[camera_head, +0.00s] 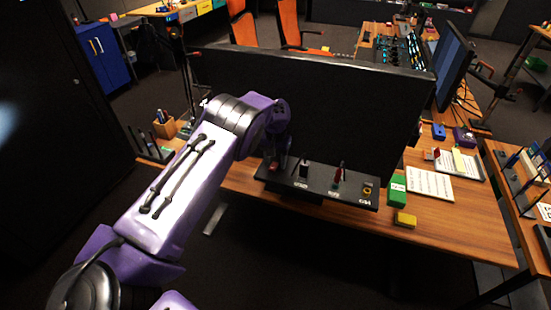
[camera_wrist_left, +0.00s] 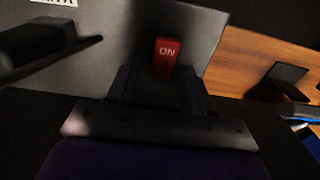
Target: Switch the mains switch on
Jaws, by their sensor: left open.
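The mains switch (camera_wrist_left: 166,57) is a red rocker with white "ON" lettering, set in the grey panel (camera_wrist_left: 120,50) in the left wrist view. The dark panel (camera_head: 322,184) also shows in the head view, at the desk's front edge. My left gripper (camera_wrist_left: 158,84) is open, with one finger to each side of the red rocker in the picture. I cannot tell whether it touches the rocker. In the head view my left gripper (camera_head: 277,155) is over the panel's left end, and my wrist hides part of that area. My right gripper is not in view.
A large dark monitor (camera_head: 320,110) stands right behind the panel. Other controls on the panel include a dark lever (camera_head: 303,170) and a red lever (camera_head: 338,175).

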